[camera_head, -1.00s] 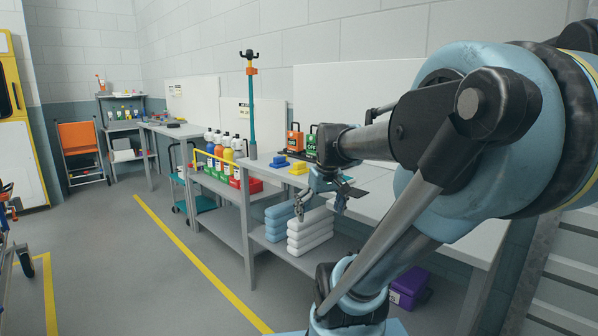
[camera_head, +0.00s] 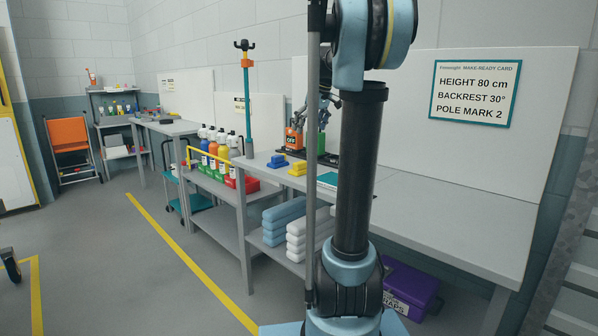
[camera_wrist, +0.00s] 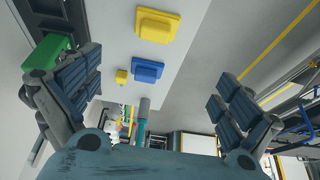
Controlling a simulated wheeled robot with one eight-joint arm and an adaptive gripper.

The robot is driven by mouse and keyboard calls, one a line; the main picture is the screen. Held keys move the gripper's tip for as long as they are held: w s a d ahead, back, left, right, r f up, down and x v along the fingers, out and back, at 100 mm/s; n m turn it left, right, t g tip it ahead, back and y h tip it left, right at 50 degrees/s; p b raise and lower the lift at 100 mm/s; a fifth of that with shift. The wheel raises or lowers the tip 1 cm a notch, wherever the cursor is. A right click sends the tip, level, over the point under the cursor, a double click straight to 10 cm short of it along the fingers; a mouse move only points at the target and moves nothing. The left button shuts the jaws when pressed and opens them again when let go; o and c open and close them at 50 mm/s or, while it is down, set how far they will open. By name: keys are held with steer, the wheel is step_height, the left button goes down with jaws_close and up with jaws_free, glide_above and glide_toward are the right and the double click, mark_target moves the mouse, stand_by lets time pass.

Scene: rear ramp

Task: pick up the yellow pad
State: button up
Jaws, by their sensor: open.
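The yellow pad (camera_head: 298,168) lies on the grey bench top, with a blue pad (camera_head: 278,162) just left of it. In the wrist view the yellow pad (camera_wrist: 157,25) is a flat plate with a raised block, near the top middle. The blue pad (camera_wrist: 147,71) shows below it there. My gripper (camera_wrist: 155,78) is open and empty, its fingers wide apart at left and right; the yellow pad appears beyond the fingertips. In the head view my gripper (camera_head: 323,112) is partly hidden behind my arm, above the bench near the back.
A small yellow block (camera_wrist: 122,76) sits beside the blue pad. A teal pole (camera_head: 248,110) rises left of the pads. The right bench top (camera_head: 440,215) is clear.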

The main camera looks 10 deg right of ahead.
glide_toward(300, 162)
steer(key=x, duration=0.2)
steer(key=a+x, duration=0.1)
steer(key=x, duration=0.2)
steer(key=shift+s, duration=0.1)
steer(key=shift+d+x, duration=0.15)
steer(key=shift+x, duration=0.75)
steer(key=shift+d+x, duration=0.2)
steer(key=shift+x, duration=0.75)
steer(key=shift+d+x, duration=0.15)
steer(key=shift+x, duration=0.75)
steer(key=shift+s+f, duration=0.1)
steer(key=c, duration=1.1)
steer(key=shift+c, duration=0.3)
